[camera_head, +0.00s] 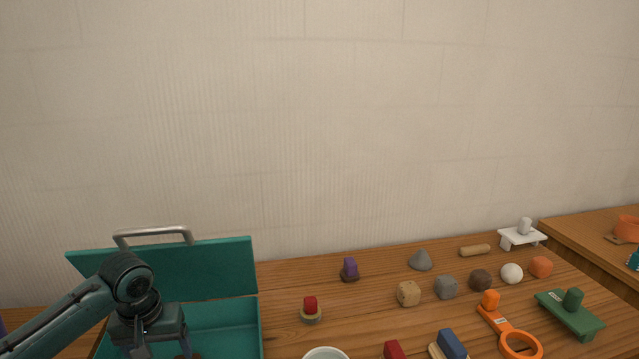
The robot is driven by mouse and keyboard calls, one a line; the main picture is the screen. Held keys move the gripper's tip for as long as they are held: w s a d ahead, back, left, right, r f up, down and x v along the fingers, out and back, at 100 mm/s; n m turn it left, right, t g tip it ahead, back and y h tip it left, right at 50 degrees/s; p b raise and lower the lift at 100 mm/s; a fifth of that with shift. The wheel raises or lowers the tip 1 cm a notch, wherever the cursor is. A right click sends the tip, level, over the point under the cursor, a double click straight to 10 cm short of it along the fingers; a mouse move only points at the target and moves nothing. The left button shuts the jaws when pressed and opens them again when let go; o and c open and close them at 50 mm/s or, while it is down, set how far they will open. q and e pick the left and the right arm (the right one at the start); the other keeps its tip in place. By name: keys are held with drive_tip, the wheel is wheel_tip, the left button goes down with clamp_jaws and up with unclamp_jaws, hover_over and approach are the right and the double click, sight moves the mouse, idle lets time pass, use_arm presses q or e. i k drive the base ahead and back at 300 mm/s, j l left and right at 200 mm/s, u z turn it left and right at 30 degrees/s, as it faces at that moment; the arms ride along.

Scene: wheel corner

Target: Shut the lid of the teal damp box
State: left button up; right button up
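The teal damp box (222,325) stands at the lower left of the head view. Its teal lid (215,268) is raised at the back, tilted up, with a grey metal handle (153,236) along the top edge. My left arm comes in from the left, and my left gripper (160,350) points down in front of the lid, over the box's opening. Its fingertips are cut off by the bottom edge, so its opening is not clear. The box's front wall is out of view. My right gripper is not in view.
The wooden table right of the box holds a red-topped piece (311,308), a purple-topped piece (349,269), a white bowl (326,353), several coloured lumps, an orange ring tool (519,343) and a green stand (569,313). A plain wall closes the back.

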sight(190, 270)
drive_tip(key=k, duration=0.85)
